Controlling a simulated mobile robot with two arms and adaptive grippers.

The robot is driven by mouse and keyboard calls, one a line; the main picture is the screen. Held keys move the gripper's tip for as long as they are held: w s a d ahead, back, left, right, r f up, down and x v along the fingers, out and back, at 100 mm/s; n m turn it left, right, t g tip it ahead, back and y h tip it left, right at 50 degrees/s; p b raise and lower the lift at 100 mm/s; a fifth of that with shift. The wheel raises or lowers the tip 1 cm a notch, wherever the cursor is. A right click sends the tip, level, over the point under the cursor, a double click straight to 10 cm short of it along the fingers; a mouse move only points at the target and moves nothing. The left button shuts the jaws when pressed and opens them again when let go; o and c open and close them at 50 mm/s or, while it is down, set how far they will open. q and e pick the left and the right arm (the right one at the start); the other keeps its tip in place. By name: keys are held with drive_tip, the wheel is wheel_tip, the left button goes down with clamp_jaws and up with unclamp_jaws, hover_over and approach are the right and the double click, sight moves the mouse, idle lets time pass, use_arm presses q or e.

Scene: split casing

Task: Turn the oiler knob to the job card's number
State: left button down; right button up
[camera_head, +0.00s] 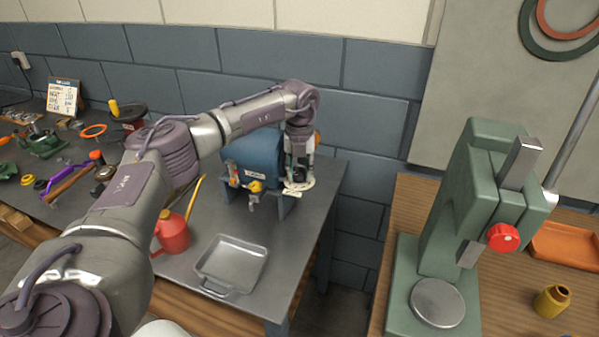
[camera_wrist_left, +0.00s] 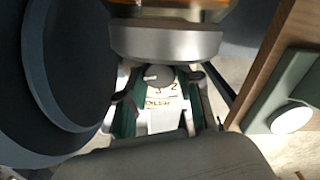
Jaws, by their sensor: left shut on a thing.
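The blue casing (camera_head: 250,155) stands on the grey bench against the wall. My left gripper (camera_head: 297,178) points down at its right end. In the left wrist view its green-sided fingers (camera_wrist_left: 158,92) are shut on the small grey oiler knob (camera_wrist_left: 160,72), one on each side. A pale mark shows on the knob's left part. A pale dial plate (camera_wrist_left: 158,120) below the knob shows a 3 and a 2; its other numbers are hidden. A silver collar with amber above it (camera_wrist_left: 165,42) is close by. The job card (camera_head: 63,97) stands at the far left, its writing too small to read.
A red oil can (camera_head: 173,234) and a grey metal tray (camera_head: 232,262) are on the bench in front of the casing. A green press (camera_head: 436,255) stands on the wooden bench at the right, across a gap. The left bench is cluttered with tools and parts.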

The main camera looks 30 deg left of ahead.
use_arm(q)
drive_tip(key=c, duration=0.8)
unclamp_jaws()
drive_tip(key=shift+o, duration=0.2)
